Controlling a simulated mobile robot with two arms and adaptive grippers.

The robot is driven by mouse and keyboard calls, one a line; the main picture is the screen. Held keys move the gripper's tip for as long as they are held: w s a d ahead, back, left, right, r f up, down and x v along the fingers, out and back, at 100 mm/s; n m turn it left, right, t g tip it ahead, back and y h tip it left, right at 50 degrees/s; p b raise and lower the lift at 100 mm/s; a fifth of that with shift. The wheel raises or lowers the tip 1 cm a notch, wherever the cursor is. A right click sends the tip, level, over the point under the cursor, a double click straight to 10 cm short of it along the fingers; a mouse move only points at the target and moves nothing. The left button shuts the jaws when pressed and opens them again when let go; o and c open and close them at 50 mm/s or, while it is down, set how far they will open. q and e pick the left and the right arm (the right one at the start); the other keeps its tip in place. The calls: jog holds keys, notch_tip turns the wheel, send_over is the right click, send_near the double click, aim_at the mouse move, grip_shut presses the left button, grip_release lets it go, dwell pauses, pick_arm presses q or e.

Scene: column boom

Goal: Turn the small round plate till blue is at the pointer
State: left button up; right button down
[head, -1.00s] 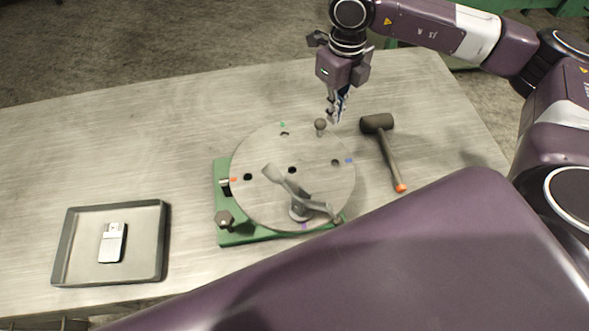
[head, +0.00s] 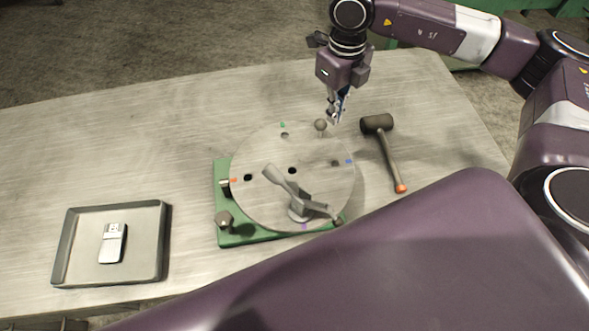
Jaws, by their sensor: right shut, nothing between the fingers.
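The small round plate (head: 262,205) is a grey metal disc with several dark holes. Its rim has a green mark (head: 283,125) at the far side, a blue mark (head: 349,161) at the right, an orange mark (head: 233,180) at the left and a purple mark (head: 304,227) at the near side. A short silver peg (head: 224,184), which may be the pointer, sits at the left beside the orange mark. A round knob (head: 320,125) stands up near the plate's far-right rim. My right gripper (head: 335,118) is shut and empty, just right of the knob; contact cannot be told. My left gripper is out of view.
A grey lever clamp (head: 298,208) reaches over the plate's near side. The plate sits on a green base (head: 228,238) with a dark bolt knob (head: 224,219). A mallet (head: 387,150) lies to the right. A tray (head: 75,272) at left holds a lighter (head: 112,243).

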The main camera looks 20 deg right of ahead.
aim_at(326, 123)
jog(key=shift+f, duration=0.1)
jog(key=shift+f+b, duration=2.45)
jog(key=shift+f, duration=0.15)
jog(key=shift+w, duration=0.1)
jog(key=shift+w+a, duration=0.35)
jog(key=shift+w, duration=0.45)
jog(key=shift+b, duration=0.3)
